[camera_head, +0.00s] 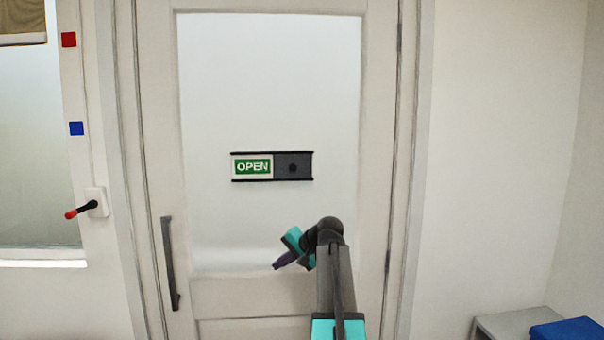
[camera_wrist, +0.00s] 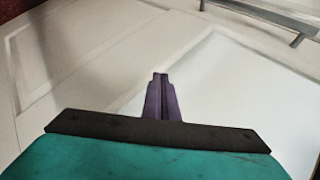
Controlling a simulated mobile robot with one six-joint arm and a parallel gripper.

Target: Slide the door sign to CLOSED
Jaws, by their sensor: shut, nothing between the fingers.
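The door sign (camera_head: 252,167) is on the glass panel of the door in the head view. Its left part shows a green OPEN label. Its right part is a dark grey slide (camera_head: 305,167) with a dark round knob (camera_head: 292,168). No CLOSED word shows. My gripper (camera_head: 276,266) is below the sign, near the bottom edge of the glass, pointing down and left. In the wrist view its purple fingers (camera_wrist: 160,76) are together, with nothing between them. The sign is not in the wrist view.
The door (camera_head: 250,297) is shut, with a long dark handle (camera_head: 170,264) at its left. A red-tipped lever (camera_head: 82,210) sticks out from a wall plate further left. A grey bench (camera_head: 507,324) and a blue box (camera_head: 568,330) stand at lower right.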

